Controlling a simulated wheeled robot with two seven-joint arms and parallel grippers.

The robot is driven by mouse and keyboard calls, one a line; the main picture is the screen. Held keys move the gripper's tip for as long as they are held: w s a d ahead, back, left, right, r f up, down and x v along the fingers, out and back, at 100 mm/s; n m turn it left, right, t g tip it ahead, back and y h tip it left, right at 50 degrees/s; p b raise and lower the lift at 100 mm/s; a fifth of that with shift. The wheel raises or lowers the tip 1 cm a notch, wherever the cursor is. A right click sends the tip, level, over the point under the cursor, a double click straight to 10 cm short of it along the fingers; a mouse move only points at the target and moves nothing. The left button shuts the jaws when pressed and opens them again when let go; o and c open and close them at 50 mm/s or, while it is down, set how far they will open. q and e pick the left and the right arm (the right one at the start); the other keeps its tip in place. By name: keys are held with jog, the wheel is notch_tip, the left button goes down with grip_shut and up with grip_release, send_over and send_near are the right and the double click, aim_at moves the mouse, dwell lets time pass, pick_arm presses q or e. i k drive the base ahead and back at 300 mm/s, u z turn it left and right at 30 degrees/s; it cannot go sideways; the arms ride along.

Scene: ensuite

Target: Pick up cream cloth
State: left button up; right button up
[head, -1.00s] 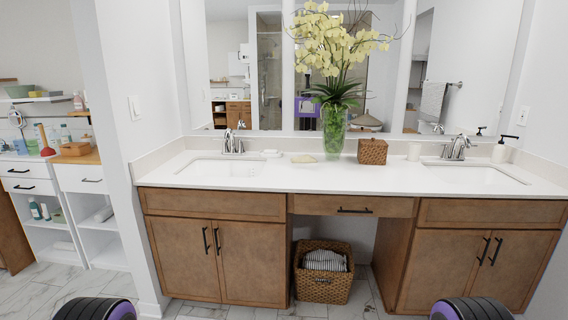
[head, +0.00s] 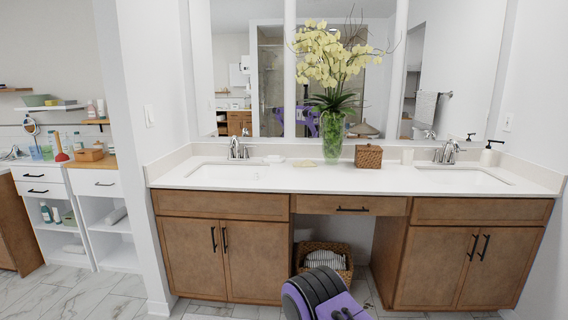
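A small, flat, cream-coloured thing (head: 303,163) lies on the white counter, left of the glass vase; it may be the cream cloth, but it is too small to tell. A white folded-looking thing (head: 274,158) lies left of it, behind the left basin. Striped cloth (head: 325,259) lies in the wicker basket under the counter. Part of one of my arms, black and purple, rises from the bottom edge in front of the basket. I cannot tell which arm it is. Neither gripper can be made out.
The counter (head: 330,180) holds a green glass vase (head: 332,135) of yellow flowers, a brown woven box (head: 368,156) and a soap dispenser (head: 488,155). The wicker basket (head: 345,272) stands in the open knee space. White shelves (head: 107,220) stand at the left. Tiled floor at the left front is clear.

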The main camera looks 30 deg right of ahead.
aim_at(307, 162)
jog(key=i, duration=1.2)
jog(key=z, duration=1)
jog(key=i, duration=0.85)
jog(key=z, duration=0.85)
